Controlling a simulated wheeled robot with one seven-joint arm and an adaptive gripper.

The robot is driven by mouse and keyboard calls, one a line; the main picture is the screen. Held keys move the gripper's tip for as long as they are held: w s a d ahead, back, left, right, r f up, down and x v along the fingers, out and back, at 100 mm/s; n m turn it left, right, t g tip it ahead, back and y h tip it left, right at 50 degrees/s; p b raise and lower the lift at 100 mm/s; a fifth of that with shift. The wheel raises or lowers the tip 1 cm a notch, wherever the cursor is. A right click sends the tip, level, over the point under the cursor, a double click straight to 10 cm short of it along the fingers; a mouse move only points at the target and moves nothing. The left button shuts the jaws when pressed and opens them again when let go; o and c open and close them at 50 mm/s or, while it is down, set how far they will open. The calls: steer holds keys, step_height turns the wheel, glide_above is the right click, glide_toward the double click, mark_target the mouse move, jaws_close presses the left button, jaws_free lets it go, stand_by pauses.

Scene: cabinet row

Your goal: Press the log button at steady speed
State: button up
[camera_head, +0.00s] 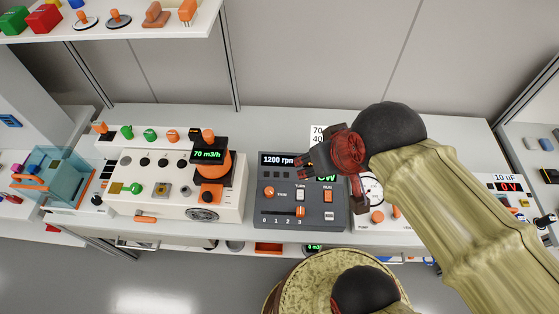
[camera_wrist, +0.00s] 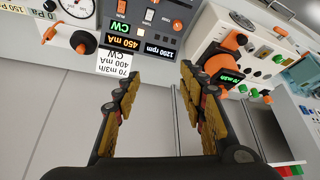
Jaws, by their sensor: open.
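No button marked "log" can be read in either view. A dark grey control panel (camera_head: 300,217) stands on the bench, with a 1200 rpm display (camera_head: 277,160), an orange knob (camera_head: 269,192), a white button (camera_head: 300,195), an orange button (camera_head: 327,196) and a slider (camera_head: 300,212). My gripper (camera_head: 312,160) is above the panel's back edge and hides part of its displays. In the wrist view my gripper (camera_wrist: 159,77) is open and empty, its fingers spread. The panel shows upside down beyond it, with a 450 mA display (camera_wrist: 124,43) and CW.
A white card (camera_wrist: 118,63) reading 70 m3/h, 400 mA, CW stands behind the panel. A white pump unit (camera_head: 125,190) with a 70 m3/h display (camera_head: 208,155) is to the left. A white gauge unit (camera_head: 375,220) is right, partly behind my arm. A shelf (camera_head: 110,30) overhangs upper left.

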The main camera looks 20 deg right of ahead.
steer(key=c, duration=0.3)
stand_by(0.4)
jaws_close()
stand_by(1.4)
